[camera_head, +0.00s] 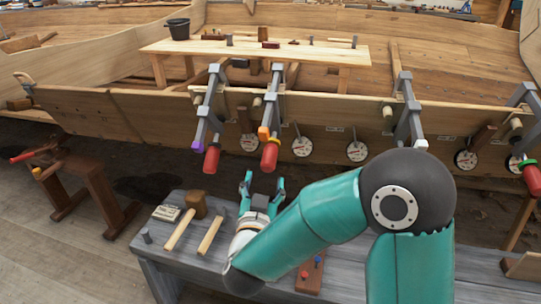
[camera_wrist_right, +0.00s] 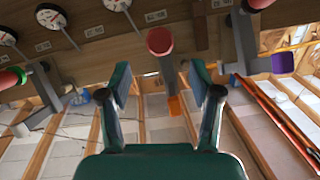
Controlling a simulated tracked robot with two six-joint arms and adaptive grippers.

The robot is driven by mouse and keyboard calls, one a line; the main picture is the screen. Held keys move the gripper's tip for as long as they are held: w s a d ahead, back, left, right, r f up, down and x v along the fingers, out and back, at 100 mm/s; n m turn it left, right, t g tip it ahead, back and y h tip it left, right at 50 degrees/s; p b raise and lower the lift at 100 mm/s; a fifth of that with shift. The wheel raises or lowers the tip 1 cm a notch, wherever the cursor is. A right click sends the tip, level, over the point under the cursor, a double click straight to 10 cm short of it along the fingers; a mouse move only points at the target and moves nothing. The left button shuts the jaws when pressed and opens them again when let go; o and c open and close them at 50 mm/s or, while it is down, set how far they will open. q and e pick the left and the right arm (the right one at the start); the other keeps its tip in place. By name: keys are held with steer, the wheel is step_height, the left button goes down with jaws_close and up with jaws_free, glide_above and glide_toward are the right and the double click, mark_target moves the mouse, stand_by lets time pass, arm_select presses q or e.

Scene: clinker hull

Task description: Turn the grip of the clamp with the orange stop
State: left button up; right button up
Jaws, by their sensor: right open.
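The clamp with the orange stop (camera_head: 263,133) hangs on the plank edge, left of centre in the head view. Its red grip (camera_head: 270,155) points down toward me. In the wrist view the red grip (camera_wrist_right: 160,40) shows end-on at upper centre, with the orange stop (camera_wrist_right: 176,105) below it. My right gripper (camera_head: 262,186) is open and empty, a little below the grip in the head view. In the wrist view its two fingers (camera_wrist_right: 162,82) stand apart to either side of the grip's line, not touching it. My left gripper is not in view.
A neighbouring clamp with a purple stop (camera_head: 198,146) and red grip (camera_head: 212,158) hangs close to the left. Round dials (camera_head: 301,146) line the plank. Another clamp with a green stop (camera_head: 528,163) is at far right.

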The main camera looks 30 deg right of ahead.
mark_target(271, 154)
steer(key=x, duration=1.1)
steer(key=shift+w+d, duration=0.2)
steer(key=shift+c, duration=0.3)
steer(key=c, duration=1.1)
steer(key=shift+d, duration=0.1)
steer(key=shift+f+b, duration=0.15)
steer(key=shift+b, duration=0.2)
steer(key=m+t+b, duration=0.1)
steer(key=b, duration=0.2)
steer(key=m+y+b, duration=0.1)
steer(key=b, duration=0.3)
steer(key=shift+a+f+m+t+b, duration=0.2)
steer(key=shift+m+t+b, duration=0.1)
steer(key=shift+m+t, duration=0.1)
steer(key=shift+r+m+t+y+b, duration=0.3)
steer(key=shift+r+m+y+b, duration=0.1)
steer(key=shift+b, duration=0.55)
